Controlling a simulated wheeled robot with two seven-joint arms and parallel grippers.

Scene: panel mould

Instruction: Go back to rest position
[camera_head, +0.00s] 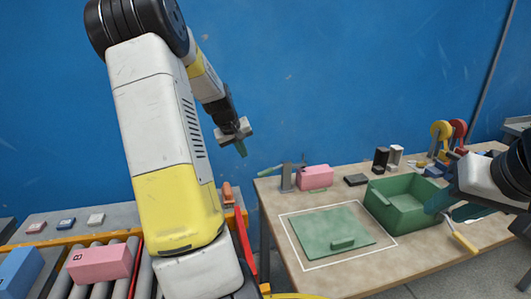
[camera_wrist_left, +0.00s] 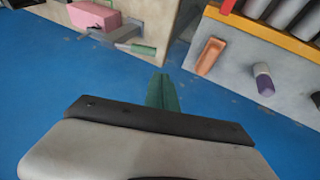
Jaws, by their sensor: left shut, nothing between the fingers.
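My left gripper (camera_head: 241,149) hangs in the air in front of the blue wall, left of and above the work table. Its green fingers are together with nothing between them, as the left wrist view also shows (camera_wrist_left: 163,92). My right gripper (camera_head: 452,208) is at the right, by the right side of the green open box (camera_head: 400,217). Its teal fingers are partly hidden by the wrist, and I cannot tell if they hold anything.
On the table (camera_head: 375,278), a green panel (camera_head: 325,231) lies inside a white outline. A pink block (camera_head: 316,177) stands by a grey bracket (camera_head: 287,178). A roller conveyor (camera_head: 125,284) at lower left carries another pink block (camera_head: 100,262). Open floor separates table and conveyor.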

